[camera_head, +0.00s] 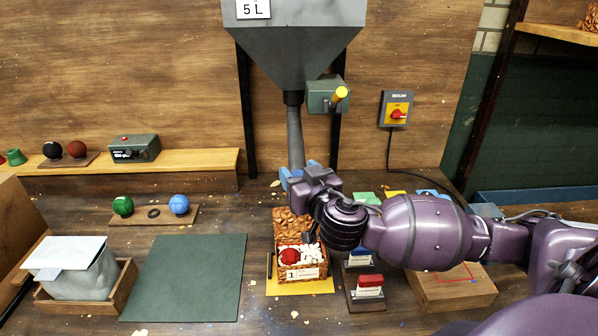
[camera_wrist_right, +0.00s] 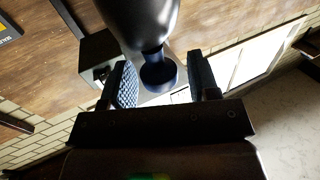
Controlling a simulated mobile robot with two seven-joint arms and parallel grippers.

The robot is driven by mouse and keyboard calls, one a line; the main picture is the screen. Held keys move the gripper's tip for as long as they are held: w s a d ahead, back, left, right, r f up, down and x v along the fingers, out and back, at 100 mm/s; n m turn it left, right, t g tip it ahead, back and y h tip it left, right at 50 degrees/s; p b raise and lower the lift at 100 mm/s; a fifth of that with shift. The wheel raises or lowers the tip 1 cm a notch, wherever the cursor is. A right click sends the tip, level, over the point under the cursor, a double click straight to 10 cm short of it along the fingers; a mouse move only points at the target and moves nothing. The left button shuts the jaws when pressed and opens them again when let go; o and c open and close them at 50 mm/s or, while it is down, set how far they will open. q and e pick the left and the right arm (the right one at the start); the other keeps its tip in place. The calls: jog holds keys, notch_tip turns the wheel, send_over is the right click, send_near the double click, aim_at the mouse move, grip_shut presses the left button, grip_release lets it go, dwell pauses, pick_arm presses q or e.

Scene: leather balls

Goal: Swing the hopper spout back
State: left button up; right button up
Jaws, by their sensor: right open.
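The grey hopper (camera_head: 295,50) with a "5 L" label hangs at top centre. Its spout (camera_head: 294,135) is a grey tube running down from the hopper neck, nearly vertical. My right gripper (camera_head: 297,172) is at the spout's lower end. In the right wrist view the gripper (camera_wrist_right: 162,82) is open, with a dark textured pad on either side of the spout's round dark end (camera_wrist_right: 158,72). Gaps show between the pads and the spout, so it is not gripped. The spout's lowest tip is partly hidden in the head view. My left gripper is not in view.
Below the spout, an open wicker box (camera_head: 302,272) holds a red ball and white filling on a yellow mat. A green box with a yellow-tipped lever (camera_head: 340,94) sits beside the hopper neck. A red-knobbed switch (camera_head: 397,112) is on the wall. The dark green mat (camera_head: 185,277) is clear.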

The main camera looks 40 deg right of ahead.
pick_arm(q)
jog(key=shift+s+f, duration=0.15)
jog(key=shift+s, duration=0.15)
pick_arm(e)
jog(key=shift+w, duration=0.1)
jog(key=shift+c, duration=0.4)
grip_shut()
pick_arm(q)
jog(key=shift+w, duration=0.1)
pick_arm(e)
jog(key=shift+a+f, duration=0.1)
jog(key=shift+a, duration=0.05)
